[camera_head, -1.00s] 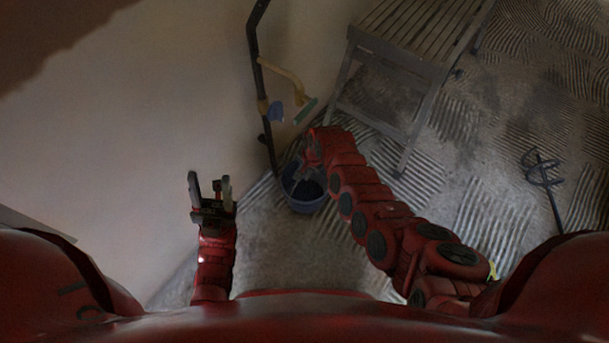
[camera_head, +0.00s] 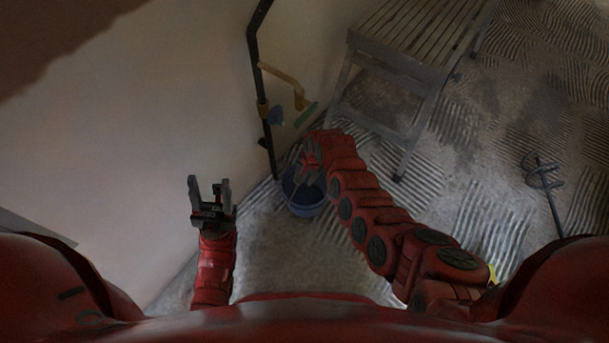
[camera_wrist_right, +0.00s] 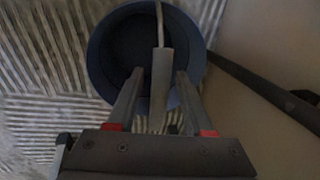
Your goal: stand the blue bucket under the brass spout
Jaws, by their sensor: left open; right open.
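The blue bucket (camera_head: 307,211) stands on the floor near the foot of the dark wall pipe, partly hidden by my right arm. The brass spout (camera_head: 284,78) juts from that pipe, higher up; I cannot tell whether the bucket is squarely beneath it. My right gripper (camera_head: 309,178) is over the bucket. In the right wrist view, its open fingers (camera_wrist_right: 160,76) lie on either side of a pale upright grip (camera_wrist_right: 162,75), apparently the bucket's handle, with the bucket (camera_wrist_right: 103,55) behind. My left gripper (camera_head: 209,187) is open and empty, left of the bucket.
The dark pipe (camera_head: 257,85) runs up the pale wall and also appears in the right wrist view (camera_wrist_right: 262,88). A slatted wooden bench (camera_head: 415,40) stands behind the bucket, to the right. A dark mixing paddle (camera_head: 545,180) is further right. Ridged floor between them is clear.

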